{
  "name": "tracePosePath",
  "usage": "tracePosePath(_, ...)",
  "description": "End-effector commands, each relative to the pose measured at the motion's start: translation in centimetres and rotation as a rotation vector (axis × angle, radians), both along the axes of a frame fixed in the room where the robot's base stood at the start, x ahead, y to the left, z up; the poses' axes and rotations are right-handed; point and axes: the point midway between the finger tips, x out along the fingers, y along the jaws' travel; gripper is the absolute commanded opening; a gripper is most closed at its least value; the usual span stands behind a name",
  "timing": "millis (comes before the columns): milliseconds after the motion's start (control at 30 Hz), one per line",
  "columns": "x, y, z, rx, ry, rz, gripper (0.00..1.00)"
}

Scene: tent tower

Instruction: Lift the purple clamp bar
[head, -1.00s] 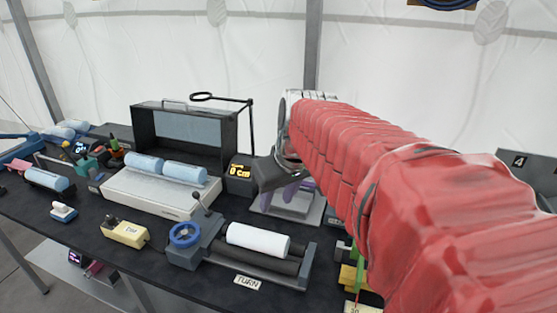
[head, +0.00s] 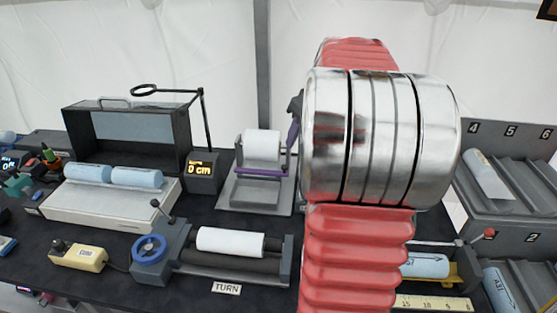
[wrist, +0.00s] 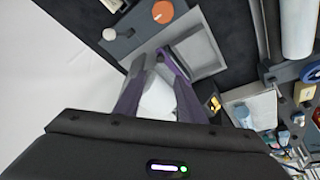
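The purple clamp bar (head: 262,172) lies across the front of a grey stand (head: 282,197), low in front of a white roll (head: 262,145). My gripper (head: 293,132) is in the head view just right of the stand, pointing down near the bar's right end; my silver wrist hides part of it. In the wrist view my gripper (wrist: 154,58) has two purple fingers spread apart, with the white roll (wrist: 157,100) showing between them. Near the right fingertip the purple of bar and finger merges, so I cannot tell whether they touch.
Left of the stand are a display reading 0 cm (head: 201,171) and a dark open box (head: 130,138). A roller unit with a blue handwheel (head: 149,249) is in front. A numbered grey rack (head: 510,200) stands at the right.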

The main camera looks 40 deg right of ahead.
Motion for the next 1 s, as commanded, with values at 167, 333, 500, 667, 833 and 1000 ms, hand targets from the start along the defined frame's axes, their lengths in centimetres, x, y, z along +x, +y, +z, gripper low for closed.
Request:
tracePosePath(167,0.1,0.1,0.0,0.000,-0.001,0.003,0.36)
tracePosePath(333,0.2,0.2,-0.1,0.000,0.000,0.004,0.36)
tracePosePath(500,0.6,0.2,-0.9,0.001,0.000,0.006,0.36)
tracePosePath(667,1.3,0.2,-2.7,0.002,0.001,0.006,0.36)
tracePosePath(833,2.4,0.1,-5.1,0.002,0.001,0.007,0.36)
tracePosePath(1000,3.4,0.1,-7.6,0.002,0.002,0.008,0.36)
